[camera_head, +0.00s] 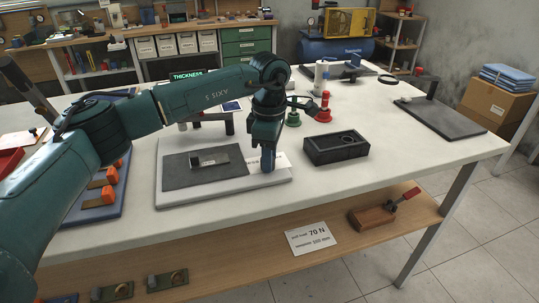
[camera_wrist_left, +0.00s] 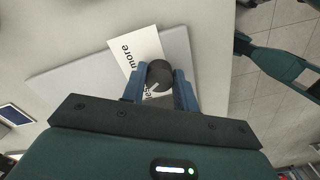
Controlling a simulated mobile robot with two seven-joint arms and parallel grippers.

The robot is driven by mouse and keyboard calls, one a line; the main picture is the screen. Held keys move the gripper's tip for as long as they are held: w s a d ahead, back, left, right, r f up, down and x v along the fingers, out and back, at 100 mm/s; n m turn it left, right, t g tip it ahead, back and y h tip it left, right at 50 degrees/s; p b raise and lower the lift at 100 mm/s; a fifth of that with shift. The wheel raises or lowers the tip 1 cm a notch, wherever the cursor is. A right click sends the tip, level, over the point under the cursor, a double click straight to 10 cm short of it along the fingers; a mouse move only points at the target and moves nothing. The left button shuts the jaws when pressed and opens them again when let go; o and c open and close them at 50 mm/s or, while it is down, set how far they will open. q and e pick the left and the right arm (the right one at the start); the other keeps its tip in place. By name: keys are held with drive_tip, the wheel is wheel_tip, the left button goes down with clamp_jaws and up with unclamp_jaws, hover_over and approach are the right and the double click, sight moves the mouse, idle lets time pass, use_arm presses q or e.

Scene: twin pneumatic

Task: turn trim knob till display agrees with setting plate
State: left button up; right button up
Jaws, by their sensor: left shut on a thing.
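My left gripper (camera_head: 267,160) points down over the right part of a pale base plate (camera_head: 170,190) on the white table. In the left wrist view its blue fingers (camera_wrist_left: 158,88) are shut on the dark round trim knob (camera_wrist_left: 158,72), which has a pale pointer line. A white card (camera_wrist_left: 133,50) reading "more" lies under the knob; its other word is partly hidden. The display (camera_head: 187,75) reads "THICKNESS" in green at the back; my left arm hides its value. A white setting plate (camera_head: 311,238) on the lower shelf shows "70 N" and a smaller mm line.
A black open box (camera_head: 336,148) stands right of the gripper. Red (camera_head: 324,108) and green (camera_head: 293,116) pieces stand behind it. A blue tray with orange-fronted parts (camera_head: 100,197) lies left. The table's right front is clear.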

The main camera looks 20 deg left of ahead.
use_arm(q)
drive_tip(key=shift+r, duration=0.1)
drive_tip(key=o, duration=1)
drive_tip(key=shift+c, duration=0.2)
wheel_tip(320, 180, up, 13)
